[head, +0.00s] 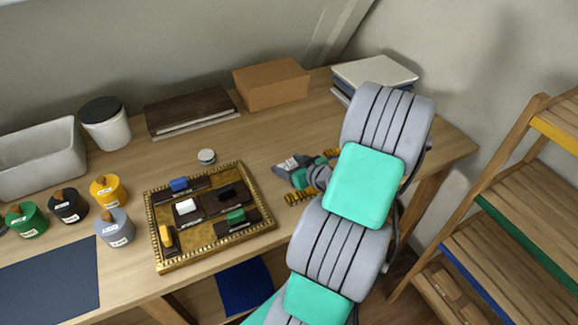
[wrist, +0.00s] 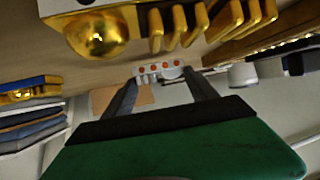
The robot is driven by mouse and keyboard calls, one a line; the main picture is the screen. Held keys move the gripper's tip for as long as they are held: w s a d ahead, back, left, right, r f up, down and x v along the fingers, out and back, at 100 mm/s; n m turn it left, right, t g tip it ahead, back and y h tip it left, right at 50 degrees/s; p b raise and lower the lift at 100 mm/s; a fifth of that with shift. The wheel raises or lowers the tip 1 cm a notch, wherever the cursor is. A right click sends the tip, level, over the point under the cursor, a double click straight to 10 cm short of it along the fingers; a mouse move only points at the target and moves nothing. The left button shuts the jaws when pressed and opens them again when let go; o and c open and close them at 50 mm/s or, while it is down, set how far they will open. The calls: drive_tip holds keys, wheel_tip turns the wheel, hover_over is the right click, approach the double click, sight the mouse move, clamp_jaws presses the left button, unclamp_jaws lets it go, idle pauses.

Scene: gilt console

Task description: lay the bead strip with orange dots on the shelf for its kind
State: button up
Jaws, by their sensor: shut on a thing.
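The bead strip (wrist: 160,68) is a short white piece with a row of orange dots. In the wrist view it lies crosswise between the tips of my gripper (wrist: 160,76), which is shut on it. In the head view my arm hides the strip, and the gripper is mostly hidden. A wooden shelf rack (head: 512,205) stands at the right, with a yellow edge (head: 555,132), a green edge (head: 525,240) and a blue edge (head: 462,272) on its tiers. I see no label telling which shelf is for which kind.
A gilt-edged tray (head: 155,232) holds dark blocks with coloured pieces. Several lidded pots, including a grey one (head: 115,228), stand at left. A cardboard box (head: 271,83) and stacked books (head: 375,72) are at the back. Gold pieces (head: 300,197) lie near my arm.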

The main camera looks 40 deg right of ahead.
drive_tip(key=shift+f, duration=0.5)
drive_tip(key=shift+f+b, duration=0.3)
drive_tip(key=shift+b, duration=0.15)
drive_tip(key=o, duration=1.4)
drive_tip(key=shift+r, duration=0.1)
drive_tip(key=shift+r+p, duration=0.15)
drive_tip(key=shift+p, duration=0.5)
drive_tip(key=b+v, duration=0.1)
drive_tip(key=v, duration=0.3)
drive_tip(key=b+v, duration=0.1)
drive_tip(key=v, duration=0.2)
drive_tip(key=shift+s+a+r, duration=0.25)
drive_tip(key=shift+s, duration=0.05)
